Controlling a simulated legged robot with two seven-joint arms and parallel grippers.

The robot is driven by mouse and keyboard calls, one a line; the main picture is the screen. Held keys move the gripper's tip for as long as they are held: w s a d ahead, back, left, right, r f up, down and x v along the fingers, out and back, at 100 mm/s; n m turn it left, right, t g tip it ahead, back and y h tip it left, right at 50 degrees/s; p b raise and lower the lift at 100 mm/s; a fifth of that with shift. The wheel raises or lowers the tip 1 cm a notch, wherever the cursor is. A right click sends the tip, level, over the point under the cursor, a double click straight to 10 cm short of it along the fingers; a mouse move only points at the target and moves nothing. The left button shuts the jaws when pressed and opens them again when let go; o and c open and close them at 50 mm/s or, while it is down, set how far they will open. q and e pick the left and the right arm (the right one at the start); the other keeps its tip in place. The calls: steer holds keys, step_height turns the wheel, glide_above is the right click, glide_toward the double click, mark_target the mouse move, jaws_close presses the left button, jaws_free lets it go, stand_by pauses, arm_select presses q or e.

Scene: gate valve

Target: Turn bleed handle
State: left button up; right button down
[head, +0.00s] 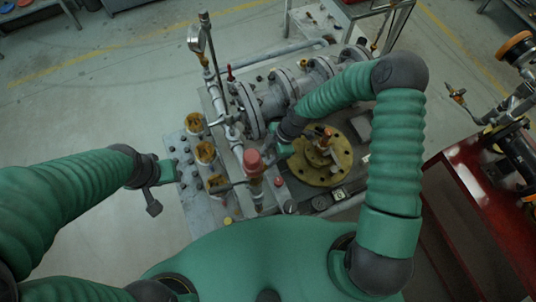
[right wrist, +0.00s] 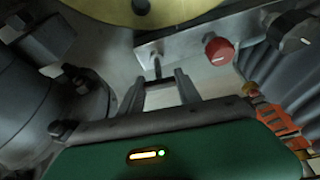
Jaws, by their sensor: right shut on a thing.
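In the head view my right arm reaches over from the right. Its gripper (head: 283,150) is down among the pipework, beside the brass flange, and partly hidden there. In the right wrist view the two fingers of my right gripper (right wrist: 159,88) point at a grey metal bracket. A small dark handle (right wrist: 157,67) sticks out from the bracket between the fingertips. I take it for the bleed handle; the gripper is shut on it. My left gripper (head: 162,190) hangs at the left edge of the valve base, clear of the pipes; its jaw gap is not clear.
A red knob (right wrist: 219,50) sits just right of the fingers in the wrist view. A brass flange (head: 321,161), a red-capped fitting (head: 254,162) and a pressure gauge (head: 196,39) crowd the bench. A red cabinet (head: 455,200) stands at right. Floor at left is free.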

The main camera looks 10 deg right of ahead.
steer(key=shift+w, duration=0.1)
steer(key=m+t, duration=0.2)
steer(key=m, duration=0.5)
steer(key=m+t+h+b, duration=0.1)
steer(key=m, duration=0.1)
steer(key=shift+m+t, duration=0.3)
steer(key=m+h, duration=0.1)
steer(key=m, duration=0.2)
steer(key=shift+r+t, duration=0.1)
steer(key=shift+t, duration=0.3)
steer(key=shift+m+t+h, duration=0.3)
steer(key=shift+m+h, duration=0.6)
steer(key=shift+m, duration=1.2)
steer(key=c, duration=0.8)
jaws_free()
steer(key=shift+c, duration=0.2)
